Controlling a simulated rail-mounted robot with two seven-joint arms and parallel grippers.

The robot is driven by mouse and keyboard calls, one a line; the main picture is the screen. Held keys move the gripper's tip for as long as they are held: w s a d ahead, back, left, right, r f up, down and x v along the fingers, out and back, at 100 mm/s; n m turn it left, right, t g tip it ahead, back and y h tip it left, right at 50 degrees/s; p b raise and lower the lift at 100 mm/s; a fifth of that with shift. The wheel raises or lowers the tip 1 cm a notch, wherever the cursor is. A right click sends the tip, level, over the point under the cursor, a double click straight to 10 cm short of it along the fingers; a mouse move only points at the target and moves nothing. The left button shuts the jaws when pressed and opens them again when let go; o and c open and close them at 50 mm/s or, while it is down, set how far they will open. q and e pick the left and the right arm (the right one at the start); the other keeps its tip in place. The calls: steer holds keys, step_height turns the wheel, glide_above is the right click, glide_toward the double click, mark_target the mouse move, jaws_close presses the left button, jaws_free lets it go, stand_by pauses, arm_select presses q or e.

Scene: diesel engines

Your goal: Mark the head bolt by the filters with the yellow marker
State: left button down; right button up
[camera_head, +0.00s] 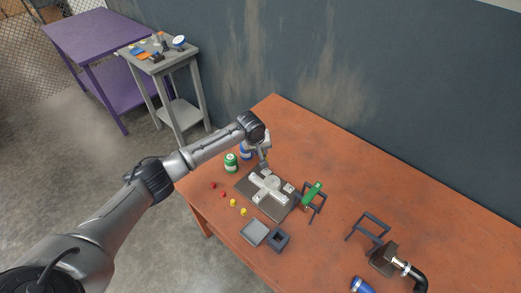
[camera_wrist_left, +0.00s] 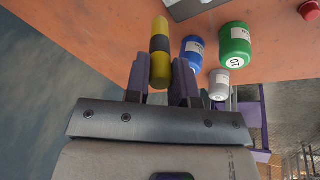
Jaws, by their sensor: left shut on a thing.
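In the wrist view my left gripper (camera_wrist_left: 160,80) is shut on the yellow marker (camera_wrist_left: 159,35), which has dark bands and points away from the palm. In the head view the left gripper (camera_head: 265,164) is over the far corner of a grey plate (camera_head: 250,188) with pale metal parts. The marker is too small to make out there. The filters stand beside the plate: a green can (camera_head: 231,163) and a blue can (camera_head: 246,153). The wrist view shows the green (camera_wrist_left: 233,45), blue (camera_wrist_left: 193,52) and a small grey can (camera_wrist_left: 219,85). I cannot single out the head bolt.
Red pieces (camera_head: 213,185) and yellow pieces (camera_head: 233,202) lie along the table's left edge. A green cylinder (camera_head: 312,195) rests on a dark stand right of the plate. Grey boxes (camera_head: 254,232) sit in front. A dark wall (camera_head: 350,80) stands behind.

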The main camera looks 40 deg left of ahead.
arm_select(q)
steer(key=shift+f+b, duration=0.6)
steer(key=shift+f, duration=1.7)
steer(key=shift+f+p, duration=0.1)
steer(key=shift+p, duration=0.55)
steer(key=shift+f, duration=0.2)
steer(key=shift+a, duration=0.1)
stand_by(0.4)
